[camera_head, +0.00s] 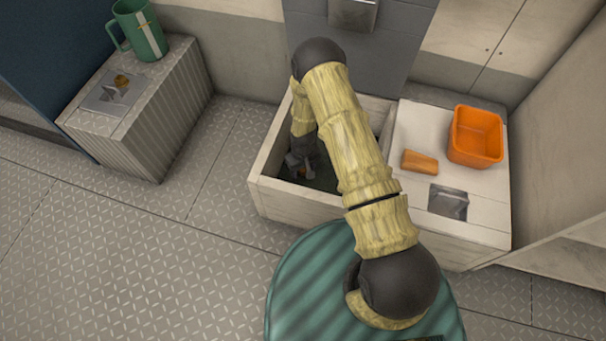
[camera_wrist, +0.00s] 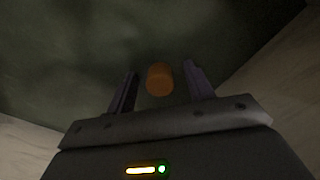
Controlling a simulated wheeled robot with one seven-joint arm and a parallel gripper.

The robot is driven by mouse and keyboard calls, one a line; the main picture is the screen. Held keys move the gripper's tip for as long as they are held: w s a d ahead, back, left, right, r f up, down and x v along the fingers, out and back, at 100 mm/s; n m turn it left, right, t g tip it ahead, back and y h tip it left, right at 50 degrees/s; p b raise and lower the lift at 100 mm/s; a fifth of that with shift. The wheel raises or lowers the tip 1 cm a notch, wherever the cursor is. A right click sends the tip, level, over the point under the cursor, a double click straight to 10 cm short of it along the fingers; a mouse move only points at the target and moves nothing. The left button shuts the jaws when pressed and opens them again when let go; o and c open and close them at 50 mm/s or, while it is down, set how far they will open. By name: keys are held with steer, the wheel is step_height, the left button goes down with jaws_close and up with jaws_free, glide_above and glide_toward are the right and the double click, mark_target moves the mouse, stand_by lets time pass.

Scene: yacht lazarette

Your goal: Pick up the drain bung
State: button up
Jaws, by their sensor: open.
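A small orange-brown cylinder, which looks like the drain bung (camera_wrist: 159,79), lies on the dark green floor of the open bin (camera_head: 272,140). In the wrist view it shows between the two fingers of my gripper (camera_wrist: 161,72), with a gap on each side. My gripper is open and empty. In the head view my gripper (camera_head: 301,170) reaches down inside the bin, near its left side. The bung cannot be made out in that view, and my arm covers part of the bin.
The bin's pale walls stand close around my gripper. On the white top to the right are an orange tub (camera_head: 476,136), an orange block (camera_head: 420,161) and a metal latch plate (camera_head: 447,202). A green mug (camera_head: 140,30) stands on the ribbed locker (camera_head: 150,125) at left.

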stand_by(0.3)
steer(key=c, duration=1)
steer(key=shift+r, duration=0.1)
step_height(320, 180, up, 10)
steer(key=p, duration=0.6)
